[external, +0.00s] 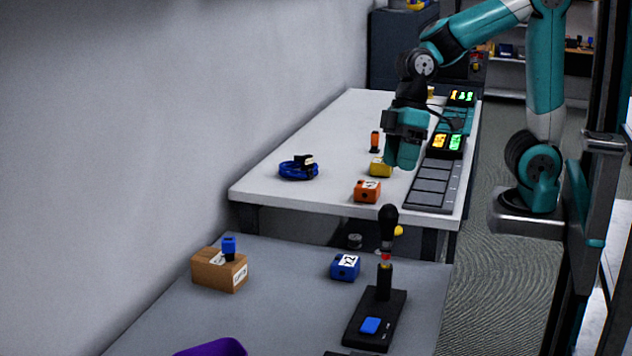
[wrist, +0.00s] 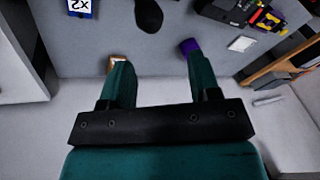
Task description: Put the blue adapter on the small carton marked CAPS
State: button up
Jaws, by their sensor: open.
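The blue adapter (external: 229,245), with a black lower part, stands upright on top of the small brown carton (external: 207,271) on the near grey table. The carton has white labels, with print too small to read surely. My gripper (external: 403,158) is over the far white table, well away from the carton and apart from the adapter. In the wrist view my gripper (wrist: 159,65) is open, with nothing between its fingers. A brown and white piece, probably the carton (wrist: 117,58), shows behind the left finger there. The adapter cannot be made out in that view.
A blue box marked X2 (external: 345,267) and a black stand with an upright post (external: 385,281) are right of the carton. A purple thing (external: 212,348) is at the front. A blue cable coil (external: 298,170), orange box (external: 367,191) and yellow box (external: 380,167) lie on the white table.

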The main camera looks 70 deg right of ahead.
jog(key=s+d+g, duration=0.1)
jog(key=s, duration=0.8)
jog(key=shift+s+f+y, duration=0.3)
jog(key=shift+s+f, duration=0.1)
jog(key=shift+f, duration=0.05)
jog(key=shift+d+r, duration=0.1)
notch_tip(320, 180, up, 3)
jog(key=p, duration=0.3)
